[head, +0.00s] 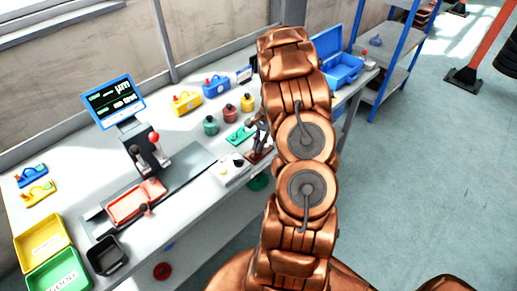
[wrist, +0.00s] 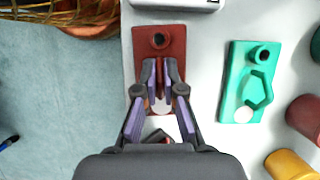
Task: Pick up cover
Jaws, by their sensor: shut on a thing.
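The cover, a dark red plate (wrist: 143,55) with a round boss and hole at its far end, lies under my gripper (wrist: 161,72) in the wrist view. The gripper's fingers are shut on a raised middle part of the cover, which the fingers hide. In the head view my gripper (head: 261,136) points down at the dark red cover (head: 258,156) near the table's front edge. Whether the cover touches the table, I cannot tell. A similar green plate (wrist: 233,75) lies to its right in the wrist view, apart from it.
Red and yellow cylinders (wrist: 290,165) stand at the lower right of the wrist view. In the head view, a blue open case (head: 343,72) is at the far right of the table, a screen (head: 113,100) at left. Floor (head: 410,180) is clear at right.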

